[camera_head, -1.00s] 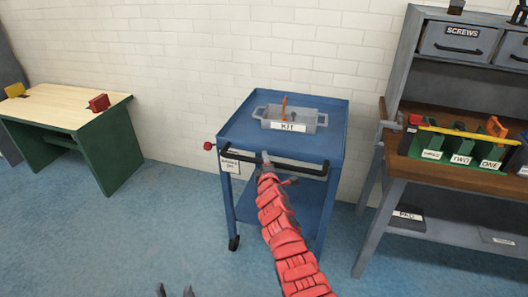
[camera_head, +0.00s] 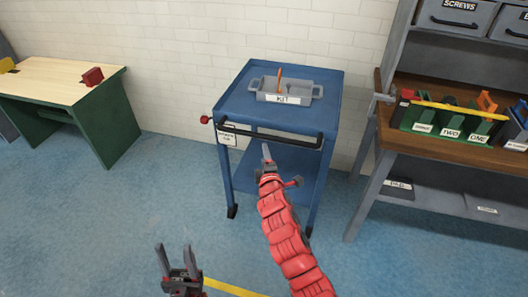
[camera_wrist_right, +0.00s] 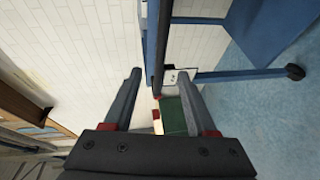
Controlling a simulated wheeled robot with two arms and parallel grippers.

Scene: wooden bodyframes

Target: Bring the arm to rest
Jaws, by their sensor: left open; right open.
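My right arm, in a red padded cover, reaches up from the bottom in the head view. Its gripper (camera_head: 267,151) is in front of the blue cart (camera_head: 334,128), just below the black handle bar (camera_head: 270,134) in the picture. In the right wrist view the two fingers of this gripper (camera_wrist_right: 161,84) stand apart with nothing held between them. My left gripper (camera_head: 176,248) is at the bottom left of the head view, fingers pointing up, open and empty above the floor.
A grey KIT tray (camera_head: 305,95) with an orange-handled tool sits on the cart. A green-legged bench (camera_head: 50,82) stands left. A workbench with labelled bins (camera_head: 450,122) stands right. Floor is clear between cart and left bench. A yellow floor line (camera_head: 232,288) shows at bottom.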

